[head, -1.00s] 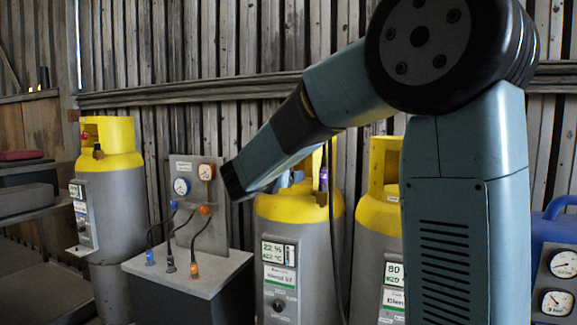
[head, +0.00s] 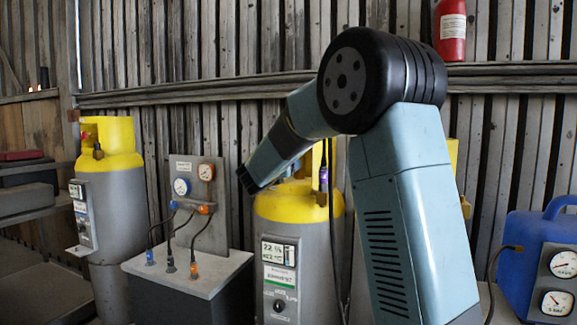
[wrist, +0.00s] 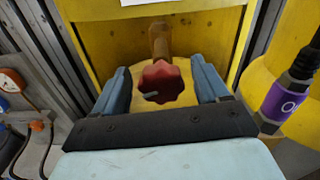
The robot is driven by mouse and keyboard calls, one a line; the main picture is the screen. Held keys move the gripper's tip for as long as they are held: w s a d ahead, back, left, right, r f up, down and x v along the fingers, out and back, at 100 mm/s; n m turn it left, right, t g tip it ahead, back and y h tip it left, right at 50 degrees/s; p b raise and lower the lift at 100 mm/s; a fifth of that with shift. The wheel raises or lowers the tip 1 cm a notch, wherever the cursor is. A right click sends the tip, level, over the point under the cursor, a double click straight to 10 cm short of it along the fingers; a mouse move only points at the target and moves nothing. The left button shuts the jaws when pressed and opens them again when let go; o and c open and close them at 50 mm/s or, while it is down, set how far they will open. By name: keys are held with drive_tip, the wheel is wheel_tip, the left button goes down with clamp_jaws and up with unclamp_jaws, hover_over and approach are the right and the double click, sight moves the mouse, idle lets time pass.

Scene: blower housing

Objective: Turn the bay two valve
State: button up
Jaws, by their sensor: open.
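The valve is a red lobed knob (wrist: 160,82) on a brass stem (wrist: 160,40), in the middle of the wrist view. It sits in front of the yellow collar of a gas cylinder. My gripper (wrist: 160,72) is open, with one blue finger on each side of the knob and visible gaps between. In the head view the middle grey cylinder (head: 275,220) has a yellow top and a panel (head: 279,252) reading 22 %. My arm covers part of its top there, and the knob is hidden. I cannot read a bay number.
A purple-banded hose connector (wrist: 283,98) stands close right of my gripper and also shows in the head view (head: 323,180). A gauge board (head: 205,215) with hoses is left of the cylinder. Another cylinder (head: 125,200) stands far left. A blue unit (head: 530,240) with gauges is at right.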

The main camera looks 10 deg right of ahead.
drive_tip(key=shift+x, duration=1.4)
drive_tip(key=c, duration=1)
